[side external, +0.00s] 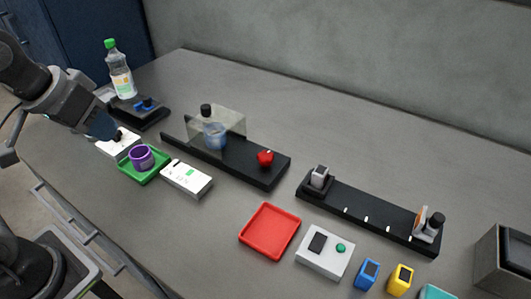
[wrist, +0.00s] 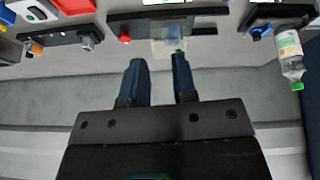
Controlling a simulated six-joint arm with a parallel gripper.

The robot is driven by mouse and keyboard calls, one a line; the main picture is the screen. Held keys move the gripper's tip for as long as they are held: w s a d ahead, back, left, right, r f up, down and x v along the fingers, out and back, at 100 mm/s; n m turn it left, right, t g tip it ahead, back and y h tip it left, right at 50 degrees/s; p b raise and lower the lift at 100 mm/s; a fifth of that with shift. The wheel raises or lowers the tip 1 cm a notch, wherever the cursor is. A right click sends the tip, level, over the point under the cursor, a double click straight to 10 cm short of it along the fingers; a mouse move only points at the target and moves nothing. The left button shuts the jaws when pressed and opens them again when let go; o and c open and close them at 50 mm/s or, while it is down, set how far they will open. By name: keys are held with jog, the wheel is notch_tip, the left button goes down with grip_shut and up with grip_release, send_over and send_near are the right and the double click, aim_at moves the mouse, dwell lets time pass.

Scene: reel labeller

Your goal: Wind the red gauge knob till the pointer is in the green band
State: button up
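The red knob (side external: 265,158) sits on the right end of a long dark base (side external: 240,165). It also shows in the wrist view (wrist: 125,38), left of my fingers. In front of the base lies a white box (side external: 187,178) with a small green patch and dark marks; whether this is the gauge, and where any pointer stands, I cannot tell. My gripper (wrist: 159,62) has its two blue fingers apart with nothing between them. In the side view my gripper (side external: 108,130) is at the left, over a white block and well away from the knob.
A clear panel (side external: 230,122) and bluish round part stand on the base left of the knob. A purple ring (side external: 141,157) sits on a green tray (side external: 150,174). A bottle (side external: 120,78) stands behind my gripper. A red tray (side external: 270,231) lies in front; the rear table is clear.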

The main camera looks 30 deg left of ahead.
jog(key=o, duration=0.5)
jog(key=w+d+r+n, duration=0.1)
jog(key=w, duration=0.2)
jog(key=w+r+n+g, duration=0.1)
jog(key=w, duration=0.2)
jog(key=w+d+n, duration=0.1)
jog(key=w, duration=0.2)
jog(key=shift+w+d+r+g, duration=0.1)
jog(key=shift+d+r+g, duration=0.2)
jog(key=shift+r, duration=0.1)
jog(key=shift+c, duration=0.2)
jog(key=shift+o, duration=1.4)
jog(key=w+d+n+g, duration=0.1)
jog(key=w+d+n, duration=0.1)
jog(key=w, duration=0.3)
jog(key=shift+w+d+f+n, duration=0.15)
jog(key=shift+w+f+n, duration=0.1)
jog(key=shift+w+n, duration=0.1)
jog(key=shift+o, duration=0.3)
jog(key=w+d+f+n+g, duration=0.1)
jog(key=w+d+f+n, duration=0.2)
jog(key=w, duration=0.5)
jog(key=shift+d+f, duration=0.4)
jog(key=shift+d, duration=0.35)
jog(key=n+g, duration=0.2)
jog(key=n, duration=0.2)
send_over(266, 155)
notch_tip(266, 155, down, 7)
notch_tip(266, 155, down, 14)
jog(key=shift+r, duration=0.25)
